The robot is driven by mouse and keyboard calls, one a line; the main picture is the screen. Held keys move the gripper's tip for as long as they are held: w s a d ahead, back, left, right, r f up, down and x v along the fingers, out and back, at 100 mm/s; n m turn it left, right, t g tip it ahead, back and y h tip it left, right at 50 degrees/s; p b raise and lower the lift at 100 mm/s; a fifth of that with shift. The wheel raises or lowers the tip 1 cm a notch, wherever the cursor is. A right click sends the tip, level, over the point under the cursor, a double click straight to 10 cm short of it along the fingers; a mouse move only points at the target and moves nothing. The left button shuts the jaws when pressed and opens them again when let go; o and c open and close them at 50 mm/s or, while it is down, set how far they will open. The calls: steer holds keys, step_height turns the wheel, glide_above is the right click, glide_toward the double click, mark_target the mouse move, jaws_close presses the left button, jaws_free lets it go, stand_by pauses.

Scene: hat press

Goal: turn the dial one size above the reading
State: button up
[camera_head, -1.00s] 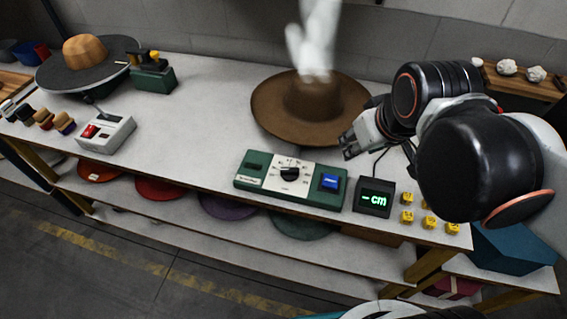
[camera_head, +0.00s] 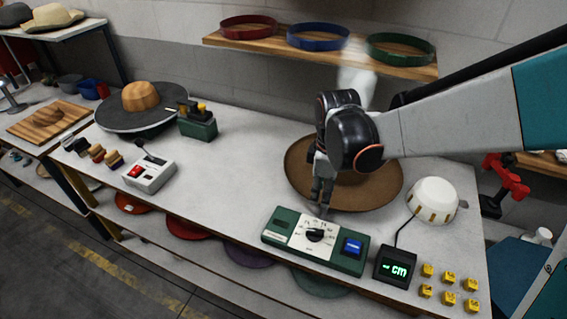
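The green control box (camera_head: 273,239) stands at the front of the bench. It has a white scale plate with a black round dial (camera_head: 315,235) and a blue button (camera_head: 352,247); the dial's pointer and scale numbers are too small to read. A black display (camera_head: 397,268) to its right shows a dash and "cm" in green, with no number. My gripper (camera_head: 322,203) points down just behind the dial, apart from it, in front of the brown hat (camera_head: 375,190). Its fingers look close together, but I cannot tell if they are open or shut.
A white dome with brass slots (camera_head: 435,199) is cabled to the display. Several yellow number blocks (camera_head: 447,289) stand at right. A grey box with a red switch (camera_head: 149,174), a green stand (camera_head: 197,125) and a dark-brimmed hat (camera_head: 141,107) are at left. White steam rises behind my arm.

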mark_target(310, 230)
steer(key=f+b, duration=0.3)
steer(key=f, duration=0.2)
steer(key=a+f+n+b, duration=0.1)
steer(key=f+b, duration=0.2)
steer(key=f, duration=0.2)
steer(key=s+a+f+n+b, duration=0.1)
steer(key=f+b, duration=0.2)
steer(key=f, duration=0.2)
steer(key=shift+f, duration=0.15)
steer(key=shift+c, duration=0.6)
jaws_close()
